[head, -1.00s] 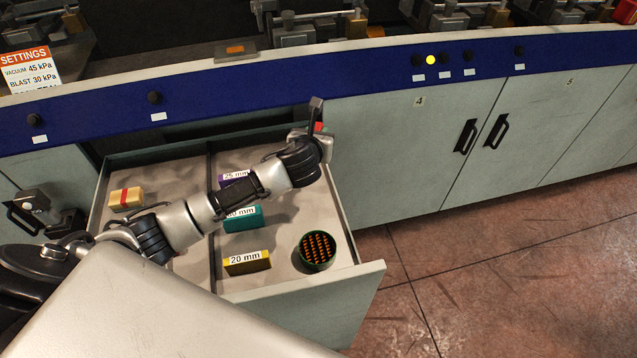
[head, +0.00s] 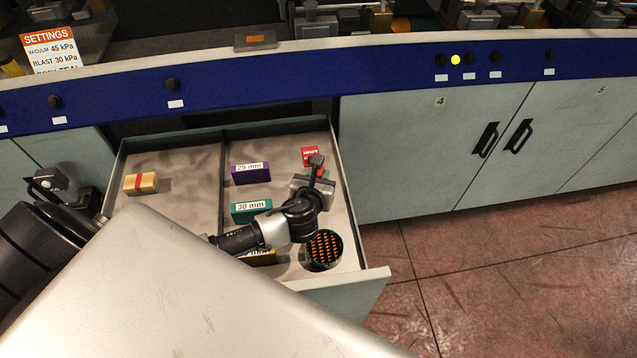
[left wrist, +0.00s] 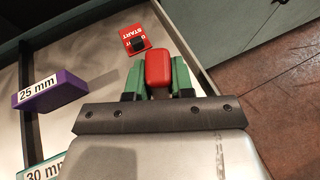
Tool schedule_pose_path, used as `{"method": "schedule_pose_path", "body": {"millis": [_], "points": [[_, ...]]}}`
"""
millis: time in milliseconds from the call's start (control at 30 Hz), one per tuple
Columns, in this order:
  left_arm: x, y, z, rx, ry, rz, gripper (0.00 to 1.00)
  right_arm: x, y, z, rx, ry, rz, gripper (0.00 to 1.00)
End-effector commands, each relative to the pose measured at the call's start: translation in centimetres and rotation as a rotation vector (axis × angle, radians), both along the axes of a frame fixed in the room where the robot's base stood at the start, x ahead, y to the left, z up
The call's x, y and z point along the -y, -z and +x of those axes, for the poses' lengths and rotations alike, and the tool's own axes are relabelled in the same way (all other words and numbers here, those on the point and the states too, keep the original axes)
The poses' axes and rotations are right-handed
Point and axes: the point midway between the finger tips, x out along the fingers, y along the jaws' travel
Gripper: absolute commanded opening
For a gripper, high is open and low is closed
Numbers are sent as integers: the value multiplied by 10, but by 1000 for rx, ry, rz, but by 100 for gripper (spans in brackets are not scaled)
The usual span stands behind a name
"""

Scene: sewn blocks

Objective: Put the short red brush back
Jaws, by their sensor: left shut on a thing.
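My left gripper (head: 319,174) is over the right compartment of the open drawer (head: 347,205), near its right wall. In the left wrist view its green fingers (left wrist: 158,78) are shut on a red, rounded block-like piece, which I take to be the short red brush (left wrist: 158,68). Only its red end shows; bristles are hidden. In the head view the brush is mostly hidden by the gripper. I cannot tell whether it touches the drawer floor. My right gripper is not in view.
The right compartment holds a red START box (head: 310,154), purple 25 mm block (head: 250,173), green 30 mm block (head: 251,210), a partly hidden yellow block (head: 263,258) and a round green piece with orange dots (head: 324,249). The left compartment holds a tan red-banded block (head: 141,183).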

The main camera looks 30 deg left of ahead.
Motion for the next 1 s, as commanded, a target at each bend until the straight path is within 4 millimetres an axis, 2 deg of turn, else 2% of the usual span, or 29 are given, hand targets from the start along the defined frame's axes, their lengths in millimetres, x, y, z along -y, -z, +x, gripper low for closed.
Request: {"method": "schedule_pose_path", "body": {"millis": [100, 200, 400, 633, 667, 800, 1000], "points": [[0, 21, 0, -4, -1, 1, 0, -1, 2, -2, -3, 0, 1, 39], [0, 29, 0, -3, -1, 1, 0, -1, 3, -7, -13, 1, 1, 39], [0, 30, 0, -1, 0, 0, 0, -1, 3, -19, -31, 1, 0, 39], [0, 36, 0, -2, 0, 0, 0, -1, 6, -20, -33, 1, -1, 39], [0, 35, 0, -2, 0, -1, 26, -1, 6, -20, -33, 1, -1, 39], [0, 35, 0, -2, 0, -1, 47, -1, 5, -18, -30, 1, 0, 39], [0, 34, 0, -2, 0, -1, 48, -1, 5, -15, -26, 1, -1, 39]]}}
